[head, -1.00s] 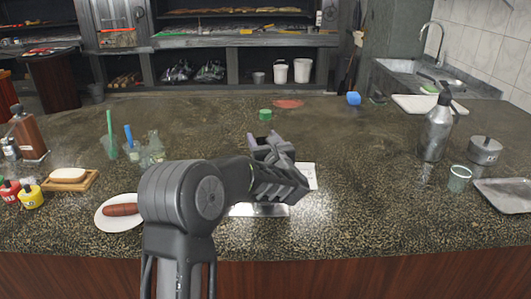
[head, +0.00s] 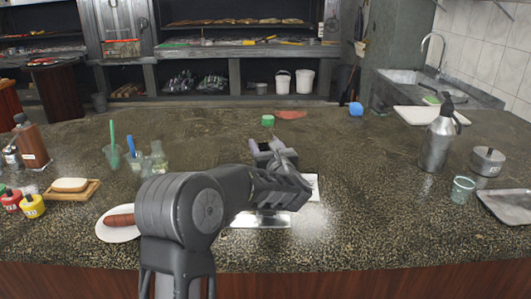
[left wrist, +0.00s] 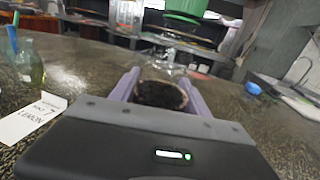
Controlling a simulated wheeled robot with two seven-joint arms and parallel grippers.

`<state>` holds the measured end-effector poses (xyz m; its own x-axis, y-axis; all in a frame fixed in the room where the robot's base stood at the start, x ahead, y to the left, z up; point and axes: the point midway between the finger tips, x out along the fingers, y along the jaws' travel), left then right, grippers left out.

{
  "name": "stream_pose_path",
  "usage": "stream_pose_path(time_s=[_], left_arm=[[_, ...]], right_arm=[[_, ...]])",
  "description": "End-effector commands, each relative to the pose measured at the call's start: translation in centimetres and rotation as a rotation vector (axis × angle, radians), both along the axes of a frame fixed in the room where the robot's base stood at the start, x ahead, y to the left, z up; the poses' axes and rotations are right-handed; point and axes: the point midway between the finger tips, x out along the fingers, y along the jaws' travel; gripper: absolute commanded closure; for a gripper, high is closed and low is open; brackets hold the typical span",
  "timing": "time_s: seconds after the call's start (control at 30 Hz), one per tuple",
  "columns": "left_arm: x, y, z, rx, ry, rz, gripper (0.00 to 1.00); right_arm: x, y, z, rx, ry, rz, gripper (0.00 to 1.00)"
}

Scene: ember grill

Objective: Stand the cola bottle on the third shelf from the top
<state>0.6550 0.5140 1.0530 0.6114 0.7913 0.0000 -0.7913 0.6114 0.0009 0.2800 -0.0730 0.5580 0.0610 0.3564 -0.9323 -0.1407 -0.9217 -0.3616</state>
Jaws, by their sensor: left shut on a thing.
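My left gripper (head: 266,150) is over the middle of the counter in the head view, its lilac fingers shut on a bottle. In the left wrist view the bottle (left wrist: 175,66) looks clear, with a dark round part between the fingers and a green part beyond, cut off by the top edge. In the head view a green part (head: 267,120) shows just past the fingers; the gripper hides most of the bottle. The dark shelf unit (head: 235,73) stands across the room behind the counter. My right gripper is not in view.
The stone counter (head: 390,225) lies between me and the shelves. White buckets (head: 304,81) and dark packs fill parts of the low shelf. A metal siphon (head: 438,140) stands right; a sausage plate (head: 103,231) and glass bottle (head: 158,157) are left.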

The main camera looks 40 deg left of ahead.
Motion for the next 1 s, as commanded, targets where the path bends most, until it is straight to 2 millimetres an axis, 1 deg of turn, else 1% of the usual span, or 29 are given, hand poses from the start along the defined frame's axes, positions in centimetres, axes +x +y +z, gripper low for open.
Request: stream_pose_path(time_s=[0.03,0.2,0.3,0.4,0.5,0.6,1.0], left_arm=[[0.0,0.0,1.0,0.001,-0.007,0.000,1.00],[-0.1,0.0,4.3,0.001,-0.008,0.000,1.00],[-0.1,0.0,6.2,0.001,-0.007,0.001,1.00],[0.0,0.0,7.6,0.001,-0.006,0.000,1.00],[0.0,-0.1,8.4,0.000,-0.003,-0.001,1.00],[0.0,0.0,8.6,0.001,-0.002,-0.001,1.00],[0.0,0.0,8.6,0.001,-0.002,0.000,1.00]], right_arm=[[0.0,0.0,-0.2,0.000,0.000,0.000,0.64],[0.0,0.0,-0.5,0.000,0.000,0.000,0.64],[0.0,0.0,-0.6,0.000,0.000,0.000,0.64],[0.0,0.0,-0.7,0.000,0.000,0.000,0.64],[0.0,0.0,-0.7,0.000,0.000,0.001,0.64],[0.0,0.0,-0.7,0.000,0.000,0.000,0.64],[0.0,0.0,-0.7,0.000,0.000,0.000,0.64]])
